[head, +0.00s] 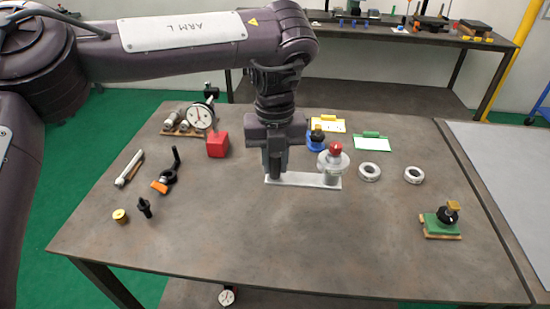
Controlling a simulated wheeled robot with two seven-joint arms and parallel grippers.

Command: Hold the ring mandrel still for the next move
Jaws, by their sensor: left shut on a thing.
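The ring mandrel (328,181) appears to be the pale metal piece on the table's middle: a flat bar with an upright post, a wide pale disc and a red knob (335,149) at its right end. My left gripper (275,168) points straight down at the bar's left end, shut, with its fingers around a part there that they mostly hide. I cannot make out that part's shape. My right gripper is not in view.
A dial gauge (200,116), a red block (217,145) and small black, orange and brass parts lie left. A blue-based part (316,140) and yellow and green-edged cards stand behind. A green fixture (441,222) sits right. The front middle is clear.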

